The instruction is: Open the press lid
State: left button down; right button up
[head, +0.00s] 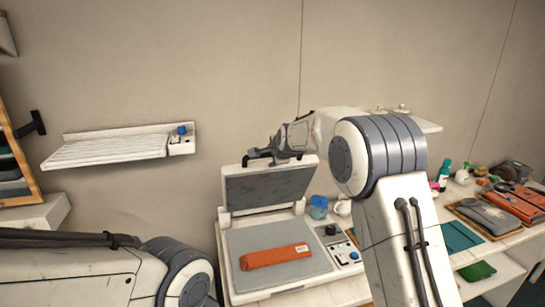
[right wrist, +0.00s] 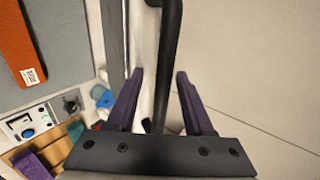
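The press (head: 235,290) stands on the counter with its lid (head: 268,186) raised, leaning back, its grey inner plate facing me. An orange folded cloth (head: 274,255) with a white label lies on the grey lower plate; it also shows in the right wrist view (right wrist: 28,45). The lid's black handle (head: 257,158) is at the lid's top edge. My right gripper (head: 268,154) is at this handle. In the right wrist view, the black handle bar (right wrist: 168,55) runs between the spread purple fingers (right wrist: 158,92), with gaps visible on both sides. My left gripper is out of view.
The control panel (head: 341,246) is at the press's right side. A blue cup (head: 318,207) and a white mug (head: 342,208) stand behind it. A slatted wall rack (head: 110,150) hangs at left. Folded cloths and bottles crowd the counter at right.

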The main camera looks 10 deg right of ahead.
jog(key=shift+d, duration=0.25)
jog(key=b+v, duration=0.4)
jog(key=v, duration=0.6)
jog(key=shift+s, duration=0.15)
jog(key=s+a+f+n+g+y+b, duration=0.1)
jog(key=s+a+f+n+g, duration=0.35)
jog(key=s, duration=0.65)
jog(key=s+a+f+n+g+b, duration=0.1)
jog(key=s+a+f+n, duration=0.55)
jog(key=s, duration=0.35)
jog(key=s+d+f+n+g, duration=0.1)
jog(key=s+f+n, duration=0.2)
jog(key=s, duration=0.5)
jog(key=s+d+f+n+g+h, duration=0.1)
jog(key=s+f+n, duration=0.3)
jog(key=s, duration=0.4)
jog(key=s+d+f+n+g, duration=0.2)
jog(key=s+n, duration=0.3)
jog(key=s, duration=0.3)
jog(key=shift+d+f+g+h+b, duration=0.3)
jog(key=shift+d+f+g+h, duration=0.1)
jog(key=shift+f+g, duration=0.35)
